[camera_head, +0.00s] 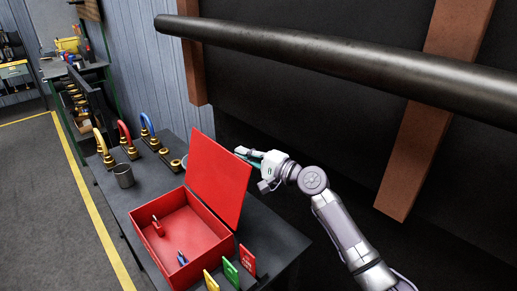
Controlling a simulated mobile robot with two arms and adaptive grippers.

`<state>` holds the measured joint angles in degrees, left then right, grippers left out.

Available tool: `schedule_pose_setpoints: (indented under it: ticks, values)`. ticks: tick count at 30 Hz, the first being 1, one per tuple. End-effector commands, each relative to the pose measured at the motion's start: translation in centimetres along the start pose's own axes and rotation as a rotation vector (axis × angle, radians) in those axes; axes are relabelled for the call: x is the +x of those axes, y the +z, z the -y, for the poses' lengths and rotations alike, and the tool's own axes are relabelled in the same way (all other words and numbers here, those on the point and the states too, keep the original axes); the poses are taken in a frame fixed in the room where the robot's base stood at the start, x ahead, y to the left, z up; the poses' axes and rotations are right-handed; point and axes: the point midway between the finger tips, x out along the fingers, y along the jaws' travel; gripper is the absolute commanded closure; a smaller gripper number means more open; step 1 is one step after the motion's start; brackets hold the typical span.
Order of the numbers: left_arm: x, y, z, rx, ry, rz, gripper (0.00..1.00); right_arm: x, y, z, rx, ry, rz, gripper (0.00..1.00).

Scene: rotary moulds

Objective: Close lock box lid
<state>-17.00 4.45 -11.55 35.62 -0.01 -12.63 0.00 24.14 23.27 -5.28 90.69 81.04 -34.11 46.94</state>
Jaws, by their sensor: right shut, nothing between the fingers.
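The red lock box (207,257) stands on a dark table with its opening facing up. Its red lid (218,178) is raised, standing steeply up along the box's right side. A red item (157,226) and a blue item (182,258) lie inside the box. My right gripper (242,152) is just behind the lid's upper right edge, with its fingers pointing left. It is shut and holds nothing. I cannot tell whether its fingers touch the lid. My left gripper is not in view.
Yellow, green and red tags (230,272) stand at the table's near edge, right of the box. A metal cup (123,176) and several coloured padlock-like hooks (125,135) stand at the back left. A thick dark pipe (340,58) crosses above my right arm.

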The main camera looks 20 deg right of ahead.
Motion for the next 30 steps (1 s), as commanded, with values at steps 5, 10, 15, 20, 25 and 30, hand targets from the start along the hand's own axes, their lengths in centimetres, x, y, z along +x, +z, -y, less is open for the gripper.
schedule_pose_setpoints:
  ticks: [5,10,15,20,25,30]
  values:
    - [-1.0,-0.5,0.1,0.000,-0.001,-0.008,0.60,0.3,1.3,0.1,0.000,-0.001,0.000,1.00]
    - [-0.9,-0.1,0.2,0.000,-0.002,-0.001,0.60,0.3,1.5,0.0,0.000,-0.001,-0.001,1.00]
    - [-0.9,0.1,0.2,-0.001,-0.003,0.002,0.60,0.3,1.5,0.0,0.000,-0.001,-0.001,1.00]
    - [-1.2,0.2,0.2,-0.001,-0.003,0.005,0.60,0.4,1.6,0.2,-0.010,0.001,0.000,1.00]
    - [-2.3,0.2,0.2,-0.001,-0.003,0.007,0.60,0.5,2.4,1.0,-0.058,0.012,0.000,1.00]
    - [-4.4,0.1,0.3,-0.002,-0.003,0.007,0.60,0.9,4.0,2.1,-0.157,0.035,0.002,1.00]
